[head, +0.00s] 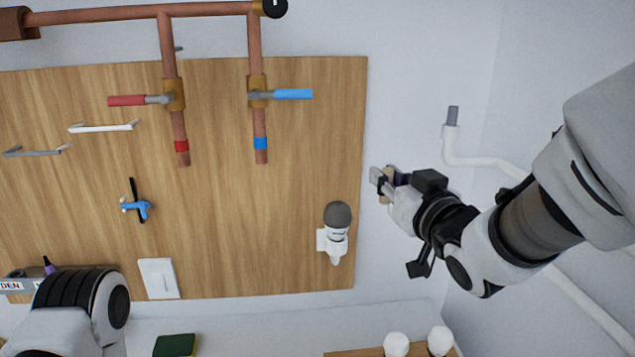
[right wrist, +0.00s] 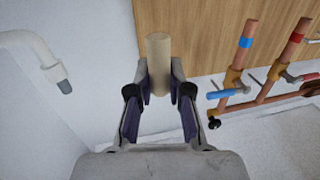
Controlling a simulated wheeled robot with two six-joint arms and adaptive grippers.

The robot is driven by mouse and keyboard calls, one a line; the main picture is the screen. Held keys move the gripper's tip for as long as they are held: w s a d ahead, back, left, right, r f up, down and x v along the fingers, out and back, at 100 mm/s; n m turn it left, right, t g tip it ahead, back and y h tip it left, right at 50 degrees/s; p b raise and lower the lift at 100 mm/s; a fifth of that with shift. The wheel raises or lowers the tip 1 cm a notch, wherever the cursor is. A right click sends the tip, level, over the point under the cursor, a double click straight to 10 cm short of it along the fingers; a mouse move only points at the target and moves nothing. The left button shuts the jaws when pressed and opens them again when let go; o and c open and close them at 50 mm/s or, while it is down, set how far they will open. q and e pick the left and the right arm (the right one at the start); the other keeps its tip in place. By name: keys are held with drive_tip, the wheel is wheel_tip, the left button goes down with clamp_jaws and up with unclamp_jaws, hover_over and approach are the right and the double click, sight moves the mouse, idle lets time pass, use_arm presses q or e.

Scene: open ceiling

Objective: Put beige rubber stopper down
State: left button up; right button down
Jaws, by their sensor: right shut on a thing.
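The beige rubber stopper (right wrist: 158,62) is a pale cylinder. It is held between the fingertips of my right gripper (right wrist: 159,78) in the right wrist view, with its far end sticking out past the fingers. In the head view my right gripper (head: 384,182) is in front of the white wall, just right of the wooden board. The stopper is mostly hidden there by the fingers. My left arm shows at the lower left of the head view, but its gripper is out of the picture.
The wooden board (head: 220,210) carries copper pipes with a red-handled valve (head: 128,100) and a blue-handled valve (head: 292,94). A grey-topped device (head: 337,217) is fixed at its lower right. A white pipe (head: 449,150) with a grey end runs along the right wall.

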drive_tip(key=w+d+p, duration=0.1)
drive_tip(key=w+d, duration=0.1)
drive_tip(key=w, duration=0.2)
drive_tip(key=w+d+p, duration=0.1)
drive_tip(key=w, duration=0.3)
drive_tip(key=w+d+f+p, duration=0.1)
drive_tip(key=w+d+p, duration=0.1)
drive_tip(key=w, duration=0.2)
drive_tip(key=shift+w+d, duration=0.3)
drive_tip(key=shift+d, duration=0.05)
drive_tip(key=shift+d+f, duration=0.15)
drive_tip(key=shift+f, duration=0.05)
drive_tip(key=shift+s+f+p, duration=0.2)
drive_tip(key=shift+f+p, duration=0.35)
drive_tip(key=shift+f, duration=0.05)
drive_tip(key=shift+s+f+p, duration=0.2)
drive_tip(key=shift+f+p, duration=0.3)
drive_tip(key=shift+f, duration=0.05)
drive_tip(key=shift+w+f, duration=0.1)
drive_tip(key=shift+f, duration=0.25)
drive_tip(key=shift+w+f, duration=0.15)
use_arm(q)
drive_tip(key=r, duration=0.2)
drive_tip(key=s+r, duration=0.1)
drive_tip(key=r, duration=0.1)
drive_tip(key=shift+d+r, duration=0.1)
drive_tip(key=shift+r, duration=0.15)
use_arm(e)
drive_tip(key=c, duration=1.1)
unclamp_jaws()
